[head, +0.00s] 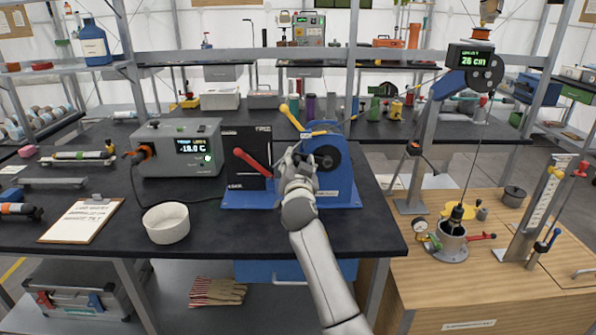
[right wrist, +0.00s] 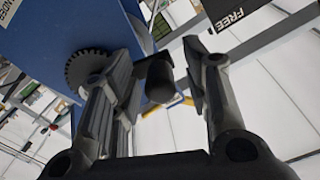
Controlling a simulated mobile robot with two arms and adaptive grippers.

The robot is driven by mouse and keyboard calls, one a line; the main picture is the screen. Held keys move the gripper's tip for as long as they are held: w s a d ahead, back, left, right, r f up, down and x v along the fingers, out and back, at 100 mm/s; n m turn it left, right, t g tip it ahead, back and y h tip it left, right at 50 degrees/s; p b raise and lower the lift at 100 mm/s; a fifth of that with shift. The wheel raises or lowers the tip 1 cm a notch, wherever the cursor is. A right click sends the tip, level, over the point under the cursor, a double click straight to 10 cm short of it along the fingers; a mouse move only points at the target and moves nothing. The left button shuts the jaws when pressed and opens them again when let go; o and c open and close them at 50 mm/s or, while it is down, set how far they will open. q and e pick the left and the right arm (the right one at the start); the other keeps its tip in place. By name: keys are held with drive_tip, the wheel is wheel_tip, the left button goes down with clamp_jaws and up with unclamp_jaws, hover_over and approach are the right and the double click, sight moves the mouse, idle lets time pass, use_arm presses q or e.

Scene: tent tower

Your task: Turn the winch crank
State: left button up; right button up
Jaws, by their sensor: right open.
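The winch (head: 345,190) stands on the dark bench in the head view, with a blue frame, a dark toothed wheel (head: 328,158) and a black front panel (head: 247,185) carrying a red lever (head: 252,161). My right gripper (head: 300,158) is in front of the winch, left of the wheel. In the right wrist view my open right gripper (right wrist: 163,68) has a black cylindrical grip (right wrist: 158,80), apparently the crank's, between its fingers. Whether either finger touches it I cannot tell. The toothed wheel (right wrist: 86,70) shows behind the left finger. My left gripper is out of view.
A grey temperature box (head: 180,150), a white bowl (head: 166,223) and a clipboard (head: 82,220) are on the bench left of the winch. A wooden table (head: 500,300) at right bears a hanging-line fixture, under a 26 cm readout (head: 470,57). The bench's front right is clear.

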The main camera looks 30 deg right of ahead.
drive_tip(key=v, duration=1.1)
drive_tip(key=shift+s+a, duration=0.25)
drive_tip(key=shift+s, duration=0.05)
idle(0.6)
drive_tip(key=w+d+n+p, duration=0.2)
drive_tip(key=w+n+p, duration=0.1)
drive_tip(key=p, duration=0.1)
drive_tip(key=w+d+n+p, duration=0.2)
drive_tip(key=w+n+p, duration=0.1)
drive_tip(key=n+p, duration=0.1)
drive_tip(key=w+d+n+p, duration=0.2)
drive_tip(key=w+n+p, duration=0.1)
drive_tip(key=w+p, duration=0.1)
drive_tip(key=shift+d+n+h, duration=0.1)
drive_tip(key=shift+n+h, duration=0.2)
drive_tip(key=shift+n, duration=0.1)
drive_tip(key=shift+s, duration=0.1)
drive_tip(key=shift+c, duration=0.3)
clamp_jaws()
